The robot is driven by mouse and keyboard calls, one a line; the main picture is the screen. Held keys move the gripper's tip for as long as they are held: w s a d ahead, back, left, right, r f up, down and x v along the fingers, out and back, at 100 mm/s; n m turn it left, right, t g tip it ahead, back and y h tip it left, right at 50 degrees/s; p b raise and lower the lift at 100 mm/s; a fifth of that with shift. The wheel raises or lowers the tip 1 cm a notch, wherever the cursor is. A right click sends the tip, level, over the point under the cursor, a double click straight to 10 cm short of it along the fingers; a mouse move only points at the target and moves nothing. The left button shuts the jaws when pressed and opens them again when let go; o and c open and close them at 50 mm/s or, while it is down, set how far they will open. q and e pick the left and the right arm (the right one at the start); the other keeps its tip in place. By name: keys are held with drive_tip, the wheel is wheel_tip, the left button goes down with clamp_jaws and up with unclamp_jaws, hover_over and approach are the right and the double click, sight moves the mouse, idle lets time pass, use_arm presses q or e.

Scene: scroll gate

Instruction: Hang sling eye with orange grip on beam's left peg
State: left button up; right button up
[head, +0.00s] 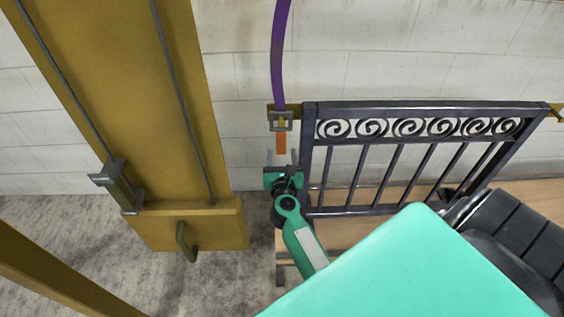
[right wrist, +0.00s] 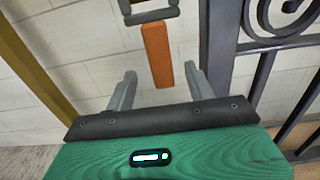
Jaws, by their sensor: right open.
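A purple sling (head: 279,55) hangs down from the top of the head view. At its lower end is a grey square eye (head: 281,121), with an orange grip (head: 281,143) below it. The eye's lower part (right wrist: 152,16) and the orange grip (right wrist: 157,52) also show in the right wrist view. My right gripper (head: 281,158) is open and empty just below the grip. In the right wrist view, the grip's lower end appears between the two fingertips (right wrist: 160,76); I cannot tell the depth. My left gripper is out of view. I cannot make out the left peg.
A dark scroll gate (head: 410,107) stands close to the right of the sling, with yellow bar ends at its upper corners. A large yellow post (head: 130,60) with a grey bracket (head: 118,186) and handle (head: 185,240) stands at left. A pale block wall is behind.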

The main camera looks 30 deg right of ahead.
sight(281, 141)
drive_tip(key=shift+x, duration=1.75)
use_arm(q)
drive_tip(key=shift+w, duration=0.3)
use_arm(e)
drive_tip(key=shift+x, duration=0.95)
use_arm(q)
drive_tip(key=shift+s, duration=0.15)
use_arm(e)
drive_tip(key=shift+c, duration=0.6)
drive_tip(key=c, duration=1)
drive_tip(key=shift+c, duration=0.2)
use_arm(q)
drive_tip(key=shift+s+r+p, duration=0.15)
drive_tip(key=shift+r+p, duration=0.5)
drive_tip(key=shift+p, duration=0.15)
use_arm(e)
drive_tip(key=shift+r, duration=0.8)
